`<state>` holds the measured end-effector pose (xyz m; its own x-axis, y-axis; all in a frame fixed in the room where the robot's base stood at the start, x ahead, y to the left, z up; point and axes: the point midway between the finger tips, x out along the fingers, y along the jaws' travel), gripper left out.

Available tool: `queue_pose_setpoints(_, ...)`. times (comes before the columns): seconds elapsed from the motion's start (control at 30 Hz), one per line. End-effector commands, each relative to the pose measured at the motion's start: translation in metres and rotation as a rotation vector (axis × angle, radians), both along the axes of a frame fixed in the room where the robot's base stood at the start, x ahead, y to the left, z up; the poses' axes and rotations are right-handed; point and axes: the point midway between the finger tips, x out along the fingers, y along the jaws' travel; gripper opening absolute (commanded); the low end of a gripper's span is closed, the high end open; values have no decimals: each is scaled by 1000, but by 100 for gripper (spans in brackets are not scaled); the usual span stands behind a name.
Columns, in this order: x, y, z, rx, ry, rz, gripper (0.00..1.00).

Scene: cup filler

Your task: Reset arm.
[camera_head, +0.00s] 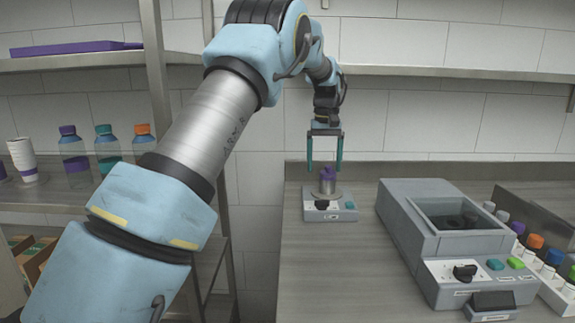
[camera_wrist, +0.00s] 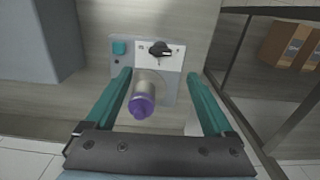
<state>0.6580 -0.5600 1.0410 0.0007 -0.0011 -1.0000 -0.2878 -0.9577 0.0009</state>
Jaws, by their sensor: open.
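My gripper (camera_head: 324,157) is at the end of my arm, pointing down over the back of the counter. Its two teal fingers are spread wide and hold nothing. Below it, a small tube with a purple cap (camera_head: 328,174) stands upright on a small grey device (camera_head: 330,206) with a black knob and a teal button. In the wrist view the gripper (camera_wrist: 160,88) fingers lie on either side of the purple-capped tube (camera_wrist: 143,98), apart from it. The device (camera_wrist: 149,52) also shows there, with its knob facing up in the picture.
A larger grey machine (camera_head: 445,225) with an open well stands right of the device. A rack with several capped tubes (camera_head: 540,260) is at the far right. Shelves at left hold bottles (camera_head: 107,145) and a stack of cups (camera_head: 26,158). The counter (camera_head: 330,270) front is clear.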

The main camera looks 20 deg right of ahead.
Motion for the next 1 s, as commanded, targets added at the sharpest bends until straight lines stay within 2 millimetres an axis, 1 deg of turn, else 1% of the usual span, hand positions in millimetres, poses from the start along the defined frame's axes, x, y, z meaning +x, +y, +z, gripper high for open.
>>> queue_pose_setpoints(0.07, 0, 2, 0, 0, 0, 1, 88)
queue_pose_setpoints(0.17, 4, 17, 0, -4, -2, 15, 88)
queue_pose_setpoints(0.27, 10, 55, -2, -12, -8, 40, 88)
queue_pose_setpoints(0.3, 11, 75, -3, -16, -12, 53, 88)
queue_pose_setpoints(0.37, 10, 110, -6, -23, -17, 73, 88)
queue_pose_setpoints(0.4, 7, 134, -8, -28, -24, 85, 88)
queue_pose_setpoints(0.47, 0, 168, -12, -34, -33, 102, 88)
queue_pose_setpoints(0.5, -7, 190, -15, -37, -40, 113, 88)
queue_pose_setpoints(0.57, -21, 222, -21, -40, -49, 126, 88)
queue_pose_setpoints(0.6, -31, 243, -24, -43, -58, 135, 88)
queue_pose_setpoints(0.67, -49, 273, -30, -44, -69, 149, 88)
queue_pose_setpoints(0.7, -64, 291, -35, -44, -77, 156, 88)
queue_pose_setpoints(0.77, -86, 317, -41, -45, -90, 166, 88)
queue_pose_setpoints(0.8, -102, 333, -46, -43, -97, 173, 88)
queue_pose_setpoints(0.87, -125, 352, -52, -41, -109, 180, 88)
queue_pose_setpoints(0.9, -140, 363, -56, -39, -115, 182, 88)
queue_pose_setpoints(1.0, -170, 383, -65, -35, -126, 189, 88)
